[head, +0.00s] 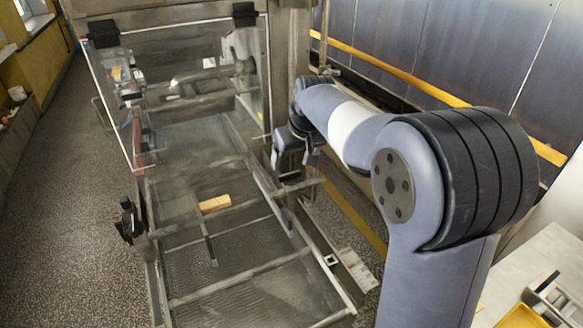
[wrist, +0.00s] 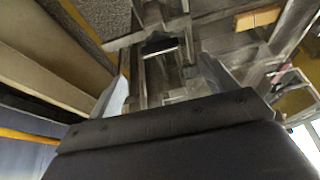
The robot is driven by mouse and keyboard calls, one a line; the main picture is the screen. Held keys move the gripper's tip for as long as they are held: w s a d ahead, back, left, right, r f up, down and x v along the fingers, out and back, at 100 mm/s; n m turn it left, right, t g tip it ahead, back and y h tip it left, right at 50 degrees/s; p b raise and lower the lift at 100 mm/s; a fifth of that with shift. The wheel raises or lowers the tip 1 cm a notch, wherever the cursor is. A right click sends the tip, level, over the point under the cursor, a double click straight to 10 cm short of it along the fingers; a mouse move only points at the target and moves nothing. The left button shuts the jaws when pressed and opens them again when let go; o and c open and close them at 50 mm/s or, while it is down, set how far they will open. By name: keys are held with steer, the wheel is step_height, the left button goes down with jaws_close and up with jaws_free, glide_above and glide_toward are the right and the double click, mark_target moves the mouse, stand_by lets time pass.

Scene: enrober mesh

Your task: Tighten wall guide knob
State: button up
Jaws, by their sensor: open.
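My gripper (head: 297,150) hangs at the right side of the mesh-belt machine, beside its metal post. In the wrist view its two grey fingers (wrist: 163,68) are spread apart with nothing held. A black knob-like part (wrist: 160,46) on a metal bracket shows between and beyond the fingertips, apart from them. It looks like the wall guide knob; whether it is loose or tight cannot be told. In the head view I cannot make it out for certain near my gripper. Another black knob-like fitting (head: 128,220) sits on the machine's left side.
A tan block (head: 215,204) lies on the mesh belt (head: 205,268); it also shows in the wrist view (wrist: 257,18). Metal side rails (head: 295,235) and a clear panel (head: 180,85) surround the belt. A yellow rail (head: 400,79) runs along the blue wall. A table (head: 540,265) stands at lower right.

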mark_target(289, 173)
steer(key=x, duration=0.7)
steer(key=shift+p, duration=0.4)
steer(key=shift+c, duration=0.6)
steer(key=c, duration=0.9)
